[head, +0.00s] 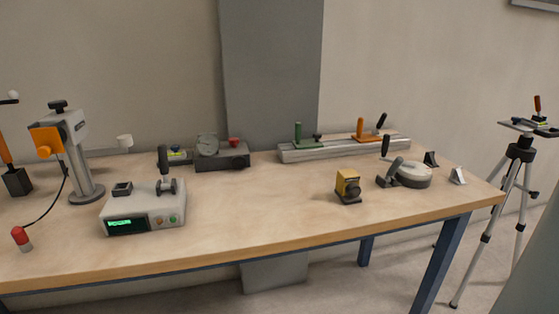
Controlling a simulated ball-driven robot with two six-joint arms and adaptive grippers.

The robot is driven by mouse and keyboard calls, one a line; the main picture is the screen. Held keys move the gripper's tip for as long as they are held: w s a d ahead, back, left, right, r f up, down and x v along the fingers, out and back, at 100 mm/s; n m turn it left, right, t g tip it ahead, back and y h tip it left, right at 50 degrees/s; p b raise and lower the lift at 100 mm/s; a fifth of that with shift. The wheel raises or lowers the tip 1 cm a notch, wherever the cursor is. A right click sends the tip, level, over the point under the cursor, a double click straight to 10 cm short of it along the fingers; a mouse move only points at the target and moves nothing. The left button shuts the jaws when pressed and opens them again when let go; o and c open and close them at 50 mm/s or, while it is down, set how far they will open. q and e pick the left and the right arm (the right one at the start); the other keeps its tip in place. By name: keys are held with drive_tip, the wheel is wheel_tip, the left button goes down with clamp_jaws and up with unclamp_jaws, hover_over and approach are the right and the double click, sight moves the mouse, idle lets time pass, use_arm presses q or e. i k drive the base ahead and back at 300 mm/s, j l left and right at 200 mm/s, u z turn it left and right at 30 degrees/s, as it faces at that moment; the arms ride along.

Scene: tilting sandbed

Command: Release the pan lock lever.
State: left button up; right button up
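No part labelled as the pan lock lever can be read in the head view. A tripod (520,151) stands on the floor to the right of the bench. Its head carries a flat plate (520,125) and a small upright lever with an orange-red part (537,103). A dark knob (535,194) sticks out lower on its column. Neither of my grippers is in view.
The wooden bench (270,220) carries a grey box with a green display (143,211), a stand with an orange part (82,155), a rail with clamps (345,149) and a yellow block (347,185). The bench's front middle is clear.

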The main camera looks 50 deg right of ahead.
sight(398, 161)
drive_tip(key=z, duration=2.45)
